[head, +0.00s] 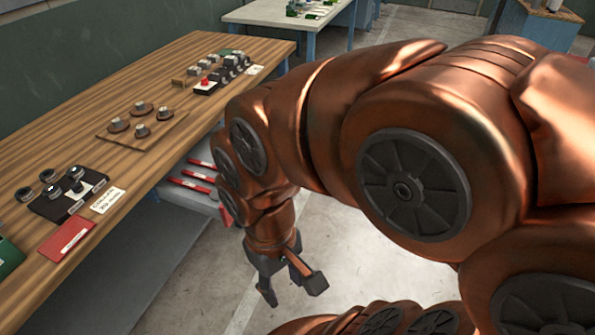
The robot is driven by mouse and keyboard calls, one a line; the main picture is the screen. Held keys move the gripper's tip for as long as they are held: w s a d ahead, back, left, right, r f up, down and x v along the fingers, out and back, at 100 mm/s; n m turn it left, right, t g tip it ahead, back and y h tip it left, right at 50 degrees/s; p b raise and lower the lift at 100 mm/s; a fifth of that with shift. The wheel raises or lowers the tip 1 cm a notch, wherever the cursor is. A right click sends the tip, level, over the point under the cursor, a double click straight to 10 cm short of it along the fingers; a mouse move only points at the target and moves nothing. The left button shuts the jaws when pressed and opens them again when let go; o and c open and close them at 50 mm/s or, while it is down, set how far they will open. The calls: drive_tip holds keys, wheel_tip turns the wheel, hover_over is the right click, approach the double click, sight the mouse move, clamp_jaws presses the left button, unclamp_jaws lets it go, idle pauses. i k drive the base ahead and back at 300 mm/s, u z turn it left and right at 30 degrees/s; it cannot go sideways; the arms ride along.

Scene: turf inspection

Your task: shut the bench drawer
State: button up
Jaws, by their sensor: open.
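The wooden bench (62,118) runs along the left. A light grey drawer (192,202) sticks out from under its edge, pulled open, with several red items lying in it. Its far end and most of its front are hidden behind my copper arm. My gripper (292,290) hangs beyond the drawer's front, to its right in the picture, over the bare floor. Its dark fingers point down, apart and empty. I see no contact with the drawer, though the arm hides part of the space between them.
On the bench stand a plank with round knobs (114,133), a dark block with knobs (60,205), a red card (67,239) and a white label (107,200). Another table (270,13) stands behind. The concrete floor (210,270) in front of the bench is clear.

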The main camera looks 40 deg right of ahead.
sight(200, 203)
drive_tip(key=z, duration=0.6)
drive_tip(key=i, duration=0.5)
drive_tip(key=z, duration=0.55)
drive_tip(key=k, duration=1.3)
drive_tip(key=u, duration=0.05)
drive_tip(key=i, duration=0.55)
drive_tip(key=u, duration=0.75)
drive_tip(key=i, duration=1.05)
drive_tip(key=z, duration=0.4)
